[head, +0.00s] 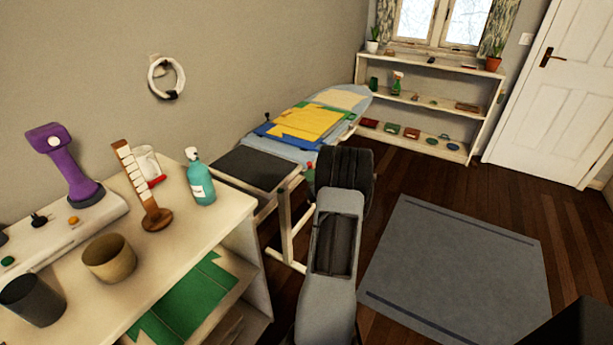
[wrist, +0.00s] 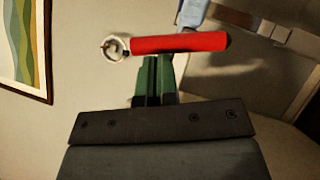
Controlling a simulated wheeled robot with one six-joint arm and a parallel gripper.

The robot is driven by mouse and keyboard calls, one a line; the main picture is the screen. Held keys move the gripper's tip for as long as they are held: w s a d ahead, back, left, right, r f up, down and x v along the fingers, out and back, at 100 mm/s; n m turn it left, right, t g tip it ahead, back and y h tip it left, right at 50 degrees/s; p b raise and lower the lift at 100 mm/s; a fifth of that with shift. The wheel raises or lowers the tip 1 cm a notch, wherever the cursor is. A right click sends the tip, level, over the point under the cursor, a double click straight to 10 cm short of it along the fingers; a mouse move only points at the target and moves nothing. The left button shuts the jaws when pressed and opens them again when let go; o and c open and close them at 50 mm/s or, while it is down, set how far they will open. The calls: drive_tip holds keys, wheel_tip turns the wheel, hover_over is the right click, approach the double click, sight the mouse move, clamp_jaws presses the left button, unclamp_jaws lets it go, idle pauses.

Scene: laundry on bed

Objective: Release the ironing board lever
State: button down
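The ironing board (head: 362,92) stands along the wall in the head view, with folded yellow and blue cloth on it. A red lever (wrist: 180,43) with a metal ring at its left end lies across the upper middle of the wrist view. A small red bit beside my arm, under the board's edge, may be the same lever in the head view. My gripper (wrist: 157,62) has two green fingers close together, pointing at the lever's underside. The fingers look shut, with the lever across their tips and not between them. Whether they touch it is unclear. My arm mostly hides the gripper in the head view.
A white table (head: 130,262) with a purple device (head: 65,165), cups and a teal bottle (head: 200,182) stands at the left. A grey mat (head: 455,265) lies on open floor at the right. A shelf (head: 430,105) stands at the back beside a white door (head: 560,85).

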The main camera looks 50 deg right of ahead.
drive_tip(key=shift+d+r, duration=0.15)
idle(0.3)
drive_tip(key=s+a+f, duration=0.3)
drive_tip(key=s+a, duration=0.4)
drive_tip(key=s, duration=0.3)
drive_tip(key=shift+s+a+f+b, duration=0.15)
drive_tip(key=shift+s+f+b, duration=0.05)
drive_tip(key=shift+s+b, duration=0.15)
idle(0.4)
